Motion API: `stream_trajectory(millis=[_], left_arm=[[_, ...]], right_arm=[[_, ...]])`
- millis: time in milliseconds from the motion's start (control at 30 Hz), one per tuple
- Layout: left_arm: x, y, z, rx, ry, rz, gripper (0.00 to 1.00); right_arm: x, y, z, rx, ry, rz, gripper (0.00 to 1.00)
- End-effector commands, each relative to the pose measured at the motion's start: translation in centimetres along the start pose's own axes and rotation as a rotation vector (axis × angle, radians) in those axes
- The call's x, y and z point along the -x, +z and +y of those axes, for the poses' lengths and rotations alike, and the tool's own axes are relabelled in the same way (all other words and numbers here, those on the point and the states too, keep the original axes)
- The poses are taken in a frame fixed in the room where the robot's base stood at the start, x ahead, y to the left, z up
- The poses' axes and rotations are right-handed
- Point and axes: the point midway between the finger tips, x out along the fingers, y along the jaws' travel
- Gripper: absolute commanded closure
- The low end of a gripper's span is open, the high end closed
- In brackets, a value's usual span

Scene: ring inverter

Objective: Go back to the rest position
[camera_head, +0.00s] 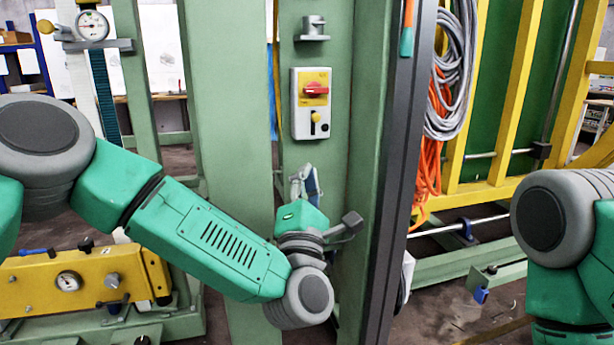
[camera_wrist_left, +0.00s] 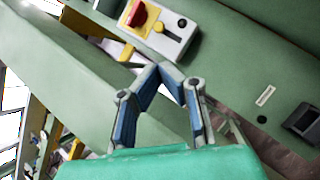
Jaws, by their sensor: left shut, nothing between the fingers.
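My left gripper (camera_head: 306,182) is in front of the green machine post, below the control box. It also shows in the left wrist view (camera_wrist_left: 160,74), where its blue-lined fingers lean together at the tips with nothing between them. It is apart from the grey control box (camera_head: 311,104), which has a red rotary switch (camera_head: 315,90) on a yellow plate and a small yellow lever below. The box also shows at the top of the left wrist view (camera_wrist_left: 160,27). My right gripper is out of view; only part of my right arm shows at the right edge.
Green posts (camera_head: 228,90) stand close behind my left arm. A dark vertical edge (camera_head: 398,170) is right of the gripper. Grey and orange cables (camera_head: 448,85) hang on a yellow frame. A yellow panel with a gauge (camera_head: 70,281) is at lower left.

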Motion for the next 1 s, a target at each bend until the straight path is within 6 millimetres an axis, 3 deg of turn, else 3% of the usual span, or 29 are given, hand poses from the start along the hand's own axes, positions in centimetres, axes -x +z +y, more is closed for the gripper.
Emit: stream_trajectory(millis=[233,367,500,667,833,1000], left_arm=[[0.6,-0.2,-0.8,-0.042,-0.043,-0.008,1.0],[3.8,-1.6,-4.4,-0.228,-0.239,-0.056,1.0],[11.0,-5.3,-9.1,-0.545,-0.572,-0.169,1.0],[21.0,-11.1,-11.2,-0.866,-0.945,-0.342,1.0],[31.7,-17.0,-9.1,-1.116,-1.317,-0.559,1.0],[41.1,-21.8,-3.3,-1.261,-1.662,-0.798,1.0]], right_arm=[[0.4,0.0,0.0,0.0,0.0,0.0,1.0],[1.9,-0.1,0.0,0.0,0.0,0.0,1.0],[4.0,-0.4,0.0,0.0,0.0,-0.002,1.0],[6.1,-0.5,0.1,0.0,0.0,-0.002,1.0],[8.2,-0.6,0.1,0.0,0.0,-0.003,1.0],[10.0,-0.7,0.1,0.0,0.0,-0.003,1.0]])
